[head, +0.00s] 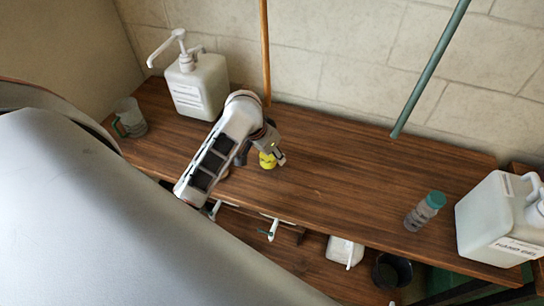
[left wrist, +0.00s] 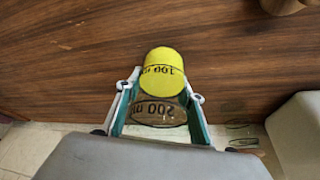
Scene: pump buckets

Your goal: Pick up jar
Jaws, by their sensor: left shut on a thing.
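A small clear jar with a yellow lid (left wrist: 162,72) is between the fingers of my left gripper (left wrist: 158,104) in the left wrist view. Its body is marked "200 m" and the lid "100 m". The gripper is shut on the jar. In the head view the yellow-lidded jar (head: 267,160) is at the left gripper (head: 273,154), over the wooden shelf (head: 330,165); I cannot tell whether it touches the wood. My right gripper is not in view.
A white pump bucket (head: 197,88) stands at the back left, with a clear mug (head: 129,118) beside it. A white canister (head: 497,222) stands at the right. Two poles lean at the wall. A lower shelf holds a white container (head: 344,251) and a dark pot (head: 391,270). The shelf's middle is clear.

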